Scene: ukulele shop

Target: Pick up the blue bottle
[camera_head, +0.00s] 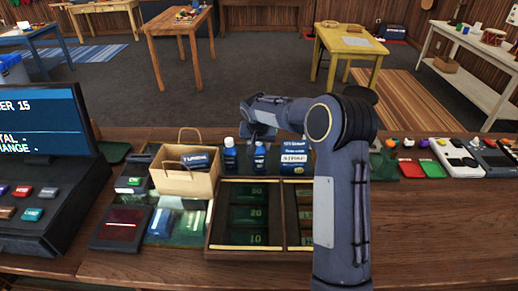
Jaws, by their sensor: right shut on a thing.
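Two small blue bottles stand side by side behind the cash tray, near the middle of the counter. The right blue bottle (260,158) is directly under my right gripper (258,139), which reaches down from above. The gripper is shut on the top of this bottle, though its fingertips are small and partly hidden by my wrist. The bottle looks upright; I cannot tell whether its base touches the counter. My left gripper is not in view.
A paper bag (186,184) holding a dark blue packet stands left of the bottles. A blue and white box (294,158) is close on their right. The cash tray (210,231) lies in front. A register screen (38,122) is far left. The right front counter is clear.

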